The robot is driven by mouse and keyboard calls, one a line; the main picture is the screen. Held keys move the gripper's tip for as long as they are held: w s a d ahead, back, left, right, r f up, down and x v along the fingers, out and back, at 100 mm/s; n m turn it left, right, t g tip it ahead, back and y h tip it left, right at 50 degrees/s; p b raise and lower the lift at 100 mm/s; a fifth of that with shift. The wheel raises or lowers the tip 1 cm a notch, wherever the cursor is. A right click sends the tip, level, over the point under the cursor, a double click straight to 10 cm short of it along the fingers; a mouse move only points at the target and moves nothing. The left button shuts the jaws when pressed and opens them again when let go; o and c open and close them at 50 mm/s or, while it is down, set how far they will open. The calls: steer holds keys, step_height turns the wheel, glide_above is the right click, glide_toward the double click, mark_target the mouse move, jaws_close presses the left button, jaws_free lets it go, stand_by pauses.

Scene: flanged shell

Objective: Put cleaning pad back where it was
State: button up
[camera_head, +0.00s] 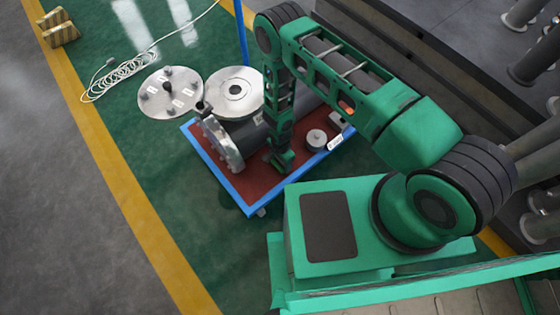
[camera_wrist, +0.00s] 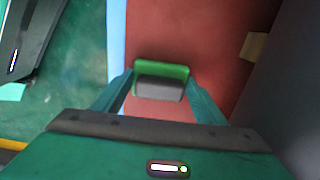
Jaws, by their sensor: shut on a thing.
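The cleaning pad (camera_wrist: 160,82), a small block with a green layer and a dark grey layer, is between my two fingertips in the wrist view. My gripper (camera_wrist: 162,92) is shut on it, over the red top of a low cart (camera_wrist: 190,30). In the head view my gripper (camera_head: 281,160) points down over the near part of the cart (camera_head: 240,190), beside the flanged shell (camera_head: 222,144). The pad is not clear there. I cannot tell whether the pad touches the red surface.
The cart has a blue rim. A short metal cylinder (camera_head: 316,139) and a small labelled item (camera_head: 335,142) lie right of my gripper. Metal discs (camera_head: 170,92) are behind the shell. Red surface near my gripper is bare.

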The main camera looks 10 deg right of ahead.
steer(key=shift+f, duration=0.15)
steer(key=o, duration=1.4)
step_height(320, 180, up, 11)
steer(key=shift+d+r, duration=0.15)
steer(key=shift+s, duration=0.1)
